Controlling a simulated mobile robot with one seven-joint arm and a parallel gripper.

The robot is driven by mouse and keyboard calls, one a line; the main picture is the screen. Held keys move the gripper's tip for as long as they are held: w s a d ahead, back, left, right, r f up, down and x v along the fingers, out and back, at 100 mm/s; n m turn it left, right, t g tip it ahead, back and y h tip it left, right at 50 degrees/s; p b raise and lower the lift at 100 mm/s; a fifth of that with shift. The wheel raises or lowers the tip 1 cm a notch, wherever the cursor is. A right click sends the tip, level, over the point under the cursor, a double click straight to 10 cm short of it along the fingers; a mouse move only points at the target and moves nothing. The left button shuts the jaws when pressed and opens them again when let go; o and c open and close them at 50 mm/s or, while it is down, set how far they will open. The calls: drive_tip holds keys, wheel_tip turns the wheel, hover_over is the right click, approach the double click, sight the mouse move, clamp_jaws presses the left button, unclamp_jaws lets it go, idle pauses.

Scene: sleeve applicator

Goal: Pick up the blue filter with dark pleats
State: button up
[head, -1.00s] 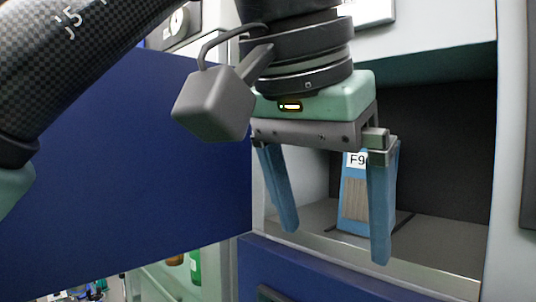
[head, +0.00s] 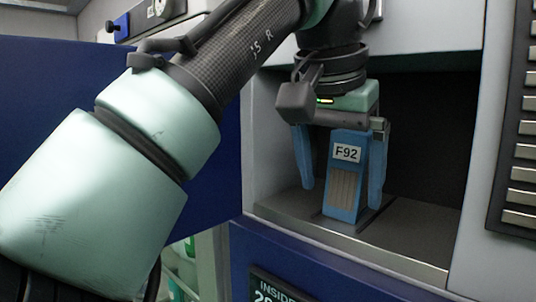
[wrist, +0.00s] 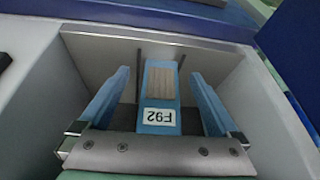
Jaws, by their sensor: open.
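The blue filter (head: 347,177) stands upright in an open compartment. It bears a white F92 label and a pleated panel that looks brownish grey. In the wrist view the filter (wrist: 159,92) lies between the two blue fingers, with a gap on each side. My gripper (head: 341,190) is open, reaching down into the compartment with one finger left and one right of the filter. The fingers also show spread in the wrist view (wrist: 160,88). The filter's rear side is hidden.
The compartment floor (head: 285,205) is grey, with dark rails by the filter and a metal front lip. A blue door panel (head: 215,190) stands open at the left. A light side wall and a panel with metal slats (head: 522,150) are at the right.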

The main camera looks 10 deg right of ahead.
sight(341, 196)
drive_tip(key=w+f, duration=0.1)
drive_tip(key=w+d+f, duration=0.1)
drive_tip(key=f, duration=0.1)
drive_tip(key=shift+d, duration=0.15)
drive_tip(key=shift+s+r, duration=0.1)
drive_tip(key=shift+s, duration=0.05)
drive_tip(key=c, duration=0.9)
clamp_jaws()
drive_tip(key=shift+r, duration=0.1)
